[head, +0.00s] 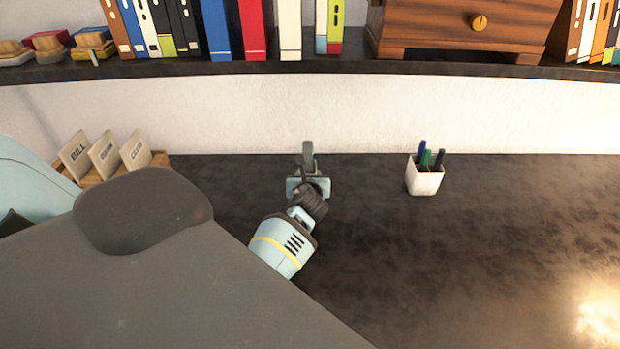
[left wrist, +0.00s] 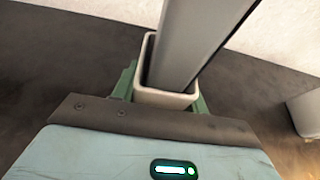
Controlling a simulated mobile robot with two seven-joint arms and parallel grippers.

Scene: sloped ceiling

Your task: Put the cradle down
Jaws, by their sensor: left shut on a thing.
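The cradle (left wrist: 165,98) appears in the left wrist view as a small pale, box-like holder with a long grey bar (left wrist: 196,40) rising out of it. My left gripper (left wrist: 150,92) is shut on it, with green fingers on both sides of the pale holder. In the head view, the grey upper part of the cradle (head: 308,153) stands up just beyond my left gripper (head: 308,187), above the dark desk near the back wall. The cradle's lower part is hidden by the gripper, and I cannot tell whether it touches the desk. My right gripper is not in view.
A white pen cup (head: 424,179) stands to the right on the dark desk (head: 480,260). A wooden rack with labelled cards (head: 103,153) is at the left. A shelf (head: 330,68) with books and a wooden drawer box (head: 462,30) runs above. The right of the desk is clear.

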